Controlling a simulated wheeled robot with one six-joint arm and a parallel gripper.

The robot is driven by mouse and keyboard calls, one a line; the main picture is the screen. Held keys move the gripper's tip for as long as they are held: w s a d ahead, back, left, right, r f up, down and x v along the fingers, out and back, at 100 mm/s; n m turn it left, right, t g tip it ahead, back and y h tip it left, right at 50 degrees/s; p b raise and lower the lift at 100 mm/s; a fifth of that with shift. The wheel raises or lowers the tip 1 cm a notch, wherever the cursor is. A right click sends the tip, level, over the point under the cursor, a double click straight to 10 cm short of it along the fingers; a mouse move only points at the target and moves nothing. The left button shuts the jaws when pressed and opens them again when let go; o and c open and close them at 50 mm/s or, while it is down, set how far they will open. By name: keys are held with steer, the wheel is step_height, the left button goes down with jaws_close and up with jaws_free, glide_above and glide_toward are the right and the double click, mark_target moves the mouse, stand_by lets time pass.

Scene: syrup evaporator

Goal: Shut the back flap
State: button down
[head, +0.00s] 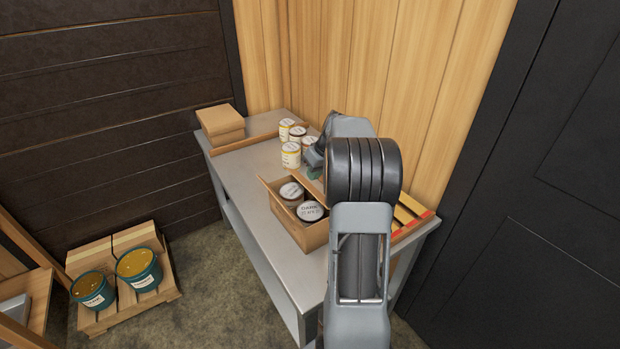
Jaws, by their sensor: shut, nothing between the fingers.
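An open cardboard box (316,238) stands on the grey metal table, with lidded jars (310,211) showing inside. A narrow flap stands up along its left side (277,203). The back flap (314,184) seems to show as a brown strip at the box's far edge, partly covered by my arm; its angle is unclear. My gripper (315,168) is just behind the box's far edge, shut and empty. Its fingertips are small and partly hidden, and I cannot tell whether they touch the flap.
Several pale yellow-labelled cans (291,154) stand behind the box, close to my gripper. Flat cartons (221,122) are stacked at the table's far left corner. The grey tabletop (240,175) is clear left of the box. Two teal buckets (139,269) sit on a pallet.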

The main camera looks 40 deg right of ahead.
mark_target(305, 186)
steer(key=shift+a+f, duration=0.7)
steer(key=shift+f, duration=0.1)
steer(key=shift+a+f, duration=0.1)
steer(key=shift+a+f+h+b, duration=0.1)
steer(key=shift+a+h+b, duration=0.05)
steer(key=shift+h+b, duration=0.35)
steer(key=shift+a+f+h+b, duration=0.15)
steer(key=shift+a+h+b, duration=0.05)
steer(key=shift+h+b, duration=0.15)
steer(key=shift+a+f+h+b, duration=0.35)
steer(key=shift+a+h+b, duration=0.1)
steer(key=shift+h+b, duration=0.25)
steer(key=shift+w+a+f+b, duration=0.1)
steer(key=shift+a+f+b, duration=0.7)
steer(key=shift+f+b, duration=0.25)
